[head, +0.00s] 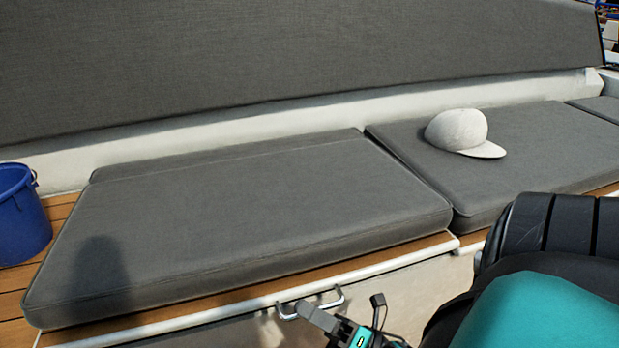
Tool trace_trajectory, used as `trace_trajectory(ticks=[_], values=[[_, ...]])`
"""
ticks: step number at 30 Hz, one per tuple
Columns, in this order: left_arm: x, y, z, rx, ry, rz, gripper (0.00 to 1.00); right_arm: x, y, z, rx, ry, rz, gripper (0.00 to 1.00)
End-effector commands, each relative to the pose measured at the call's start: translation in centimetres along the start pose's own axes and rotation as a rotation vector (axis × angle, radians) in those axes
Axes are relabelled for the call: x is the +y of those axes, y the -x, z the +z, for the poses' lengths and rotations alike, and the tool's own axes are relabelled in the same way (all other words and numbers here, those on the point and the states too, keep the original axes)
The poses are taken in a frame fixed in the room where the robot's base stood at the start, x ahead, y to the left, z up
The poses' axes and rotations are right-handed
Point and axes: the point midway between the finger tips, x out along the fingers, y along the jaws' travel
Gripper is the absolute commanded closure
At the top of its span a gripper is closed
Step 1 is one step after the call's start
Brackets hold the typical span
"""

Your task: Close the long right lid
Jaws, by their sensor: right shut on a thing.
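The lid is a long seat panel with a grey cushion (240,215) on top and a wooden front strip (215,290) edged in white. It lies about level with the bench, and I cannot tell if a small gap is left beneath it. A metal pull handle (336,301) sits at its front edge. My right gripper (318,312), grey with teal marks, is at the handle and shut on it. My arm hides part of the bench front at the lower right. My left gripper is not in view.
A second grey cushion (530,135) with a white cap (463,132) on it lies to the right. A blue bucket (20,215) stands at the left edge. A grey backrest (280,55) runs along the back. The lid's cushion top is clear.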

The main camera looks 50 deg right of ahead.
Motion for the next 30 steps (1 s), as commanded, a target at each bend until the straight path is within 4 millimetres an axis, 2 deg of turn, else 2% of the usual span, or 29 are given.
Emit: trace_trajectory(ticks=[6,12,30], values=[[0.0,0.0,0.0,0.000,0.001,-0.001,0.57,-2.2,0.9,-1.0,-0.001,0.002,0.000,1.00],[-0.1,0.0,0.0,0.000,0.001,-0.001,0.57,-3.2,1.5,-1.7,-0.002,0.003,0.002,1.00],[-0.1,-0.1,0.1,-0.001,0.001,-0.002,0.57,-4.1,2.1,-2.3,0.000,-0.002,-0.007,1.00]])
